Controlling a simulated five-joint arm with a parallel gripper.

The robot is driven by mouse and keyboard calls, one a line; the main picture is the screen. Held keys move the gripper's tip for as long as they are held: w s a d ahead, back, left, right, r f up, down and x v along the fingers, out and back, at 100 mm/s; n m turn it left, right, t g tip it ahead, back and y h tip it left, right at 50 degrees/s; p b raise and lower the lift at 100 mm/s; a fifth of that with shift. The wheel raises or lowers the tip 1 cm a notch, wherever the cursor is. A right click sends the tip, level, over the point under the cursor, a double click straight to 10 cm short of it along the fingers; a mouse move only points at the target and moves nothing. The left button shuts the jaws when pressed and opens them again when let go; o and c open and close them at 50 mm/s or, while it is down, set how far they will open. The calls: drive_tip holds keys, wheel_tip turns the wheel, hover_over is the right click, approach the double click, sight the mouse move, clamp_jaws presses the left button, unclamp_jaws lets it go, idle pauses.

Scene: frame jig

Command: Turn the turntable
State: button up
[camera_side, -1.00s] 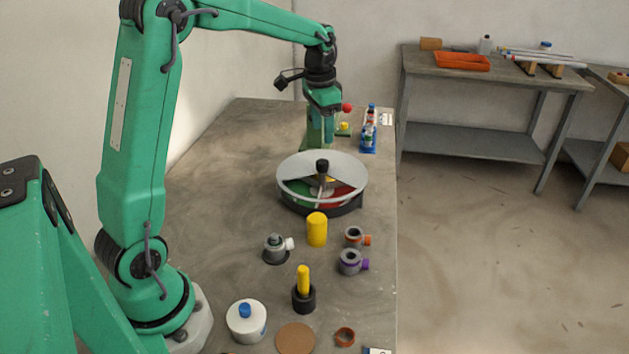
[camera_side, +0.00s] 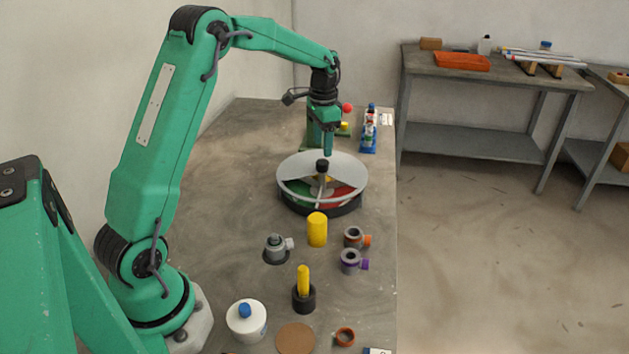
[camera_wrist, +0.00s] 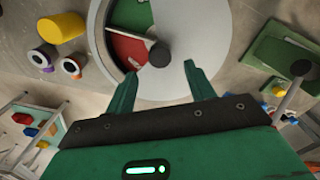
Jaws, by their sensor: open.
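The turntable (camera_side: 295,165) is a round disc with a pale grey cover on a dark base, in the middle of the bench. Red and green sections and a pale divider show through the opening on its near side. A black knob (camera_side: 322,165) stands up from it; the knob also shows in the wrist view (camera_wrist: 160,54). My gripper (camera_side: 322,150) is just above the far part of the turntable, behind the knob. In the wrist view my gripper (camera_wrist: 160,85) has its two green fingers apart, with the knob ahead between them. I cannot tell any contact.
A yellow cylinder (camera_side: 317,230) stands close in front of the turntable, with grey fittings (camera_side: 352,261) beside it. A green plate with a red-topped post (camera_wrist: 290,75) and a blue rack (camera_side: 369,140) stand behind. Bare bench lies left of the turntable.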

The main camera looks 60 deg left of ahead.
sight(322, 161)
drive_tip(key=shift+f, duration=2.9)
clamp_jaws()
